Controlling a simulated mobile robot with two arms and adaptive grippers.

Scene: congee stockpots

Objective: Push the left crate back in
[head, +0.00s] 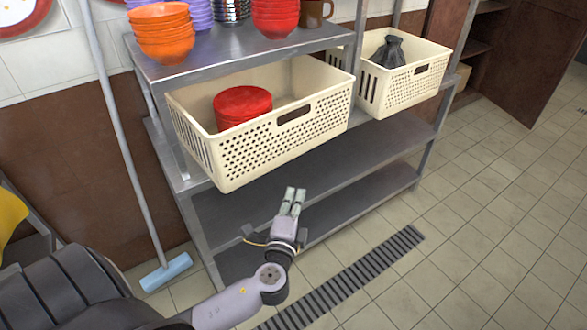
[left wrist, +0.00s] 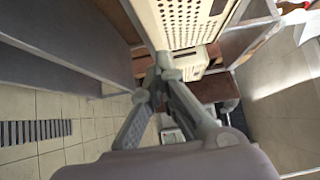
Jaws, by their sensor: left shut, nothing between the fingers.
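The left crate (head: 285,140) is a cream perforated basket on a shelf of the metal rack. It juts out past the shelf's front edge and holds a red round stack (head: 242,105). My left gripper (head: 294,193) is shut and empty, below and in front of this crate, apart from it in the head view. In the left wrist view the gripper's fingers (left wrist: 160,70) reach toward a cream perforated crate (left wrist: 185,22) at the top. My right gripper shows in neither view.
A second cream crate (head: 405,88) with a dark bag (head: 388,52) stands further right on the rack. Orange bowls (head: 163,32) and other bowls stand on the top shelf (head: 235,45). A floor grate (head: 345,282) runs in front; tiled floor at right is clear.

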